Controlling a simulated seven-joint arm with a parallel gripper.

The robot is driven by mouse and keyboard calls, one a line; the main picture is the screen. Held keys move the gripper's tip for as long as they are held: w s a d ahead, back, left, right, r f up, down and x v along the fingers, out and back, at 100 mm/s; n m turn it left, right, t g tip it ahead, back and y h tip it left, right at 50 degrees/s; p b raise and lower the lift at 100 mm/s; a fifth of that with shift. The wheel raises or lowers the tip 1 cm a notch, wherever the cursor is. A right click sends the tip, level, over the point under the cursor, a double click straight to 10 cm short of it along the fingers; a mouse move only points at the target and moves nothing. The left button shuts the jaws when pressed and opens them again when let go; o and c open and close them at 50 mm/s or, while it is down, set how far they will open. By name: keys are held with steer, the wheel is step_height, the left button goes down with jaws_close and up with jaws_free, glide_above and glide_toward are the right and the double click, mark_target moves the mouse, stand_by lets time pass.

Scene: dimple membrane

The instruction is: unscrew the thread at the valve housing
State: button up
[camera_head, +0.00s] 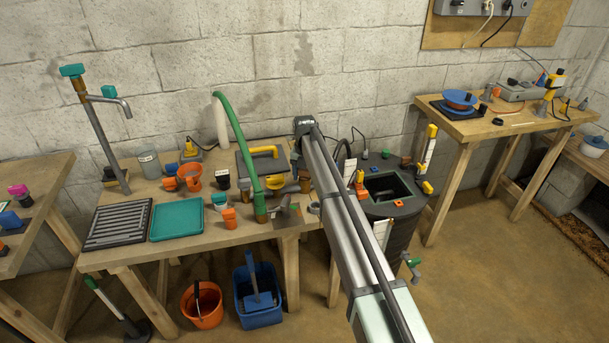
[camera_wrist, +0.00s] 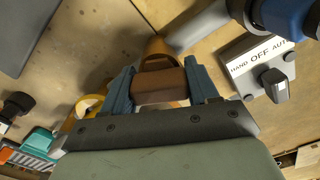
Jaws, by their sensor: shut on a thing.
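In the wrist view my gripper (camera_wrist: 168,88) has its two blue fingers closed on a brown, copper-coloured fitting (camera_wrist: 160,86). A brass-coloured rounded part (camera_wrist: 155,48) shows just beyond the fitting, in line with it. I cannot tell whether the two are joined, and no thread is visible. Brass-coloured pieces (camera_head: 276,183) also stand on the workbench in the head view, beside my arm, but I cannot tell which is the valve housing. My gripper itself is hidden in the head view.
A switch box marked HAND OFF AUT (camera_wrist: 258,62) is close to the right of my gripper. A green hose (camera_head: 243,150) curves over the workbench (camera_head: 190,248). A dark tank (camera_head: 405,225) stands right of the bench. A teal tray (camera_head: 178,221) lies on the left.

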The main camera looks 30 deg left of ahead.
steer(key=shift+n, duration=0.3)
steer(key=o, duration=1.4)
steer(key=shift+o, duration=0.2)
steer(key=m, duration=0.4)
steer(key=shift+m, duration=1.2)
